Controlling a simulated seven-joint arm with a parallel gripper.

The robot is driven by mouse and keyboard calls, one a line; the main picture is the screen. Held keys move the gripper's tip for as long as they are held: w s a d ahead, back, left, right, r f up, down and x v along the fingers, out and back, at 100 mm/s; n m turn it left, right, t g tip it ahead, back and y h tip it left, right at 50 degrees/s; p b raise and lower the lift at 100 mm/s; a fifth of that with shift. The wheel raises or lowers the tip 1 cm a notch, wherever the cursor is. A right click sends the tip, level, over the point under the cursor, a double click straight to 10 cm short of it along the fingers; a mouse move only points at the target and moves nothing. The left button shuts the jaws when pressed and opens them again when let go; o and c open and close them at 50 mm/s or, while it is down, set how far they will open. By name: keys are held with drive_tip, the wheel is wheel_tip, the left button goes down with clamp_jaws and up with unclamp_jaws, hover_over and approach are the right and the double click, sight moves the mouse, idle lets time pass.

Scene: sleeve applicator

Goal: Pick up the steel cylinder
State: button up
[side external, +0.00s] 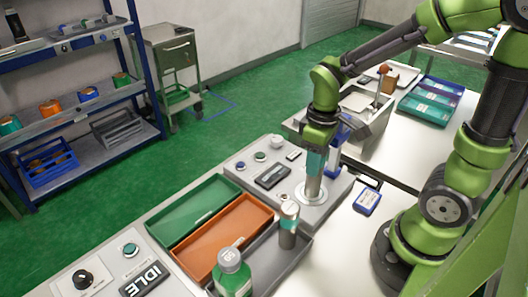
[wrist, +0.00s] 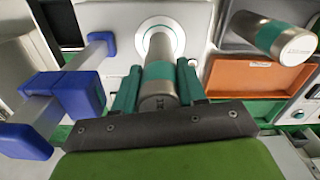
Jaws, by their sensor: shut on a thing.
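A steel cylinder (side external: 313,187) stands upright with its lower end at a round pale ring (side external: 312,194) on the grey panel. My gripper (side external: 316,160) is shut on its upper part from above. In the wrist view, the teal fingers of my gripper (wrist: 157,82) press on both sides of the cylinder (wrist: 160,50), which has a teal band. Whether its lower end touches the ring or is slightly raised, I cannot tell. A second steel cylinder (side external: 288,238) with a teal band stands in the grey tray; it also shows in the wrist view (wrist: 285,40).
Green (side external: 205,208) and orange (side external: 232,230) trays lie left of the grey tray (side external: 265,268). A blue-ended fixture (wrist: 70,95) is close beside my gripper. A blue device (side external: 367,201) lies on the table to the right.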

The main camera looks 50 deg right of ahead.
clamp_jaws()
drive_tip(key=shift+r, duration=0.1)
wheel_tip(320, 180, up, 15)
drive_tip(key=s+a+n, duration=0.2)
drive_tip(key=a+n, duration=0.7)
drive_tip(key=a, duration=0.2)
drive_tip(key=s+a+n, duration=0.2)
drive_tip(key=a+n, duration=0.7)
drive_tip(key=a, duration=0.2)
wheel_tip(320, 180, down, 18)
drive_tip(key=shift+w+r, duration=0.15)
drive_tip(key=shift+w, duration=0.2)
